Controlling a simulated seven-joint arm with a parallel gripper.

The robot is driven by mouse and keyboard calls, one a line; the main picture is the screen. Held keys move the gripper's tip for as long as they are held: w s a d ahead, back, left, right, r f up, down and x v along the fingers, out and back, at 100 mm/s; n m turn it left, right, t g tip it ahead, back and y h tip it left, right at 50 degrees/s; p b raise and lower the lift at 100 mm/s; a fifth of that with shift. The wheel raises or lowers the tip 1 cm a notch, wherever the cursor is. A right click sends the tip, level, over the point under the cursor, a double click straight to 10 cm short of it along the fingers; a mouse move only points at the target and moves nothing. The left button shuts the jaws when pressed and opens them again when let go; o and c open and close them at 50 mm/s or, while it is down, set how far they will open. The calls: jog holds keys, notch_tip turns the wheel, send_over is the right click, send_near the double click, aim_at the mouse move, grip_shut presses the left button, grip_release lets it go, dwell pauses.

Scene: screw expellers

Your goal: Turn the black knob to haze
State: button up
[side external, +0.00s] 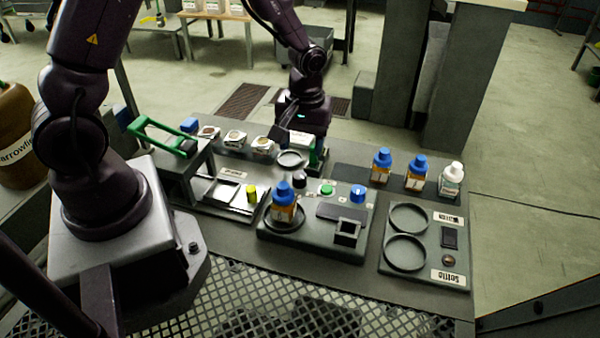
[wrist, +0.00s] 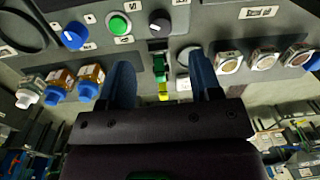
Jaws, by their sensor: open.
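The black knob (side external: 299,180) sits on the grey control panel, left of a green button (side external: 327,189) and a blue knob (side external: 358,194) in the side view. In the wrist view the black knob (wrist: 160,24) is at the top middle, with the green button (wrist: 118,25) and blue knob (wrist: 74,36) to its left. My gripper (side external: 301,143) is above and behind the panel in the side view. In the wrist view its two dark blue fingers (wrist: 162,80) are spread, empty and apart from the knob. The markings around the knob are too small to read.
An orange bottle with a blue cap (side external: 284,203) stands on the panel's round plate, close to the knob. Two similar bottles (side external: 381,167) and a white one (side external: 452,179) stand at the right. Several small packs (side external: 235,138) line the back left.

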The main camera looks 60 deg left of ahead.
aim_at(300, 175)
notch_tip(300, 175, down, 9)
jog(key=shift+s+a+r, duration=0.1)
jog(key=shift+s+r, duration=0.05)
jog(key=shift+r, duration=0.05)
jog(key=c, duration=0.9)
